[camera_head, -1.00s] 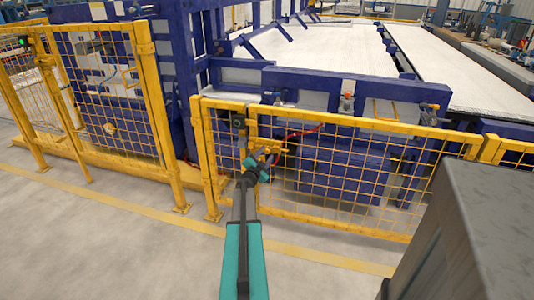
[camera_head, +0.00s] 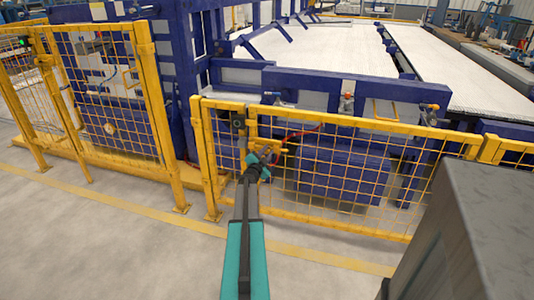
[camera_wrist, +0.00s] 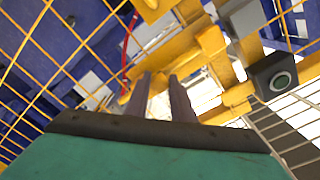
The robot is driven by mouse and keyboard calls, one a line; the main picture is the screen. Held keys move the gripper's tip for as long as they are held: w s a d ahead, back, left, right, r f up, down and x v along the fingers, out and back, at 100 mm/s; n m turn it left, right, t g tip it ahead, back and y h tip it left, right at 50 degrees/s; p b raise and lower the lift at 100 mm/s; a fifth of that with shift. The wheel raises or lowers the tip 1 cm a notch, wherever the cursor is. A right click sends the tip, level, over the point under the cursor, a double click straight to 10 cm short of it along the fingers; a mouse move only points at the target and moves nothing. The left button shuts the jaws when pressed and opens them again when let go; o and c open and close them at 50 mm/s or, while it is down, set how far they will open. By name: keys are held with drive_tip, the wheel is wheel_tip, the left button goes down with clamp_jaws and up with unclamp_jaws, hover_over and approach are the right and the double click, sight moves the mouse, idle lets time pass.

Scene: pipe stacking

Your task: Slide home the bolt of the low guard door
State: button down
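The low guard door (camera_head: 360,124) is a yellow mesh panel on the right in the head view, standing against a yellow post (camera_head: 208,165). The yellow bolt (camera_head: 277,150) is at the door's left end. It also shows in the wrist view (camera_wrist: 180,50), large and just beyond my fingers. My gripper (camera_head: 262,158) is at the bolt in the head view, partly hidden by my wrist. In the wrist view my gripper (camera_wrist: 161,78) has two dark fingers apart, with a gap between them and nothing clearly held. I cannot tell whether they touch the bolt.
Taller yellow mesh fencing (camera_head: 145,90) stands left. Blue machinery (camera_head: 340,170) lies behind the door. The grey floor (camera_head: 120,250) in front is clear.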

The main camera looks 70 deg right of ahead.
sight(258, 147)
drive_tip(key=shift+w+d+r+p, duration=0.1)
drive_tip(key=shift+w+p, duration=0.3)
drive_tip(key=shift+w, duration=0.15)
drive_tip(key=shift+w+a+p, duration=0.2)
drive_tip(key=shift+w+p, duration=0.95)
drive_tip(key=shift+w, duration=1.4)
drive_tip(key=c, duration=1.5)
unclamp_jaws()
drive_tip(key=shift+c, duration=0.2)
drive_tip(key=shift+f, duration=0.2)
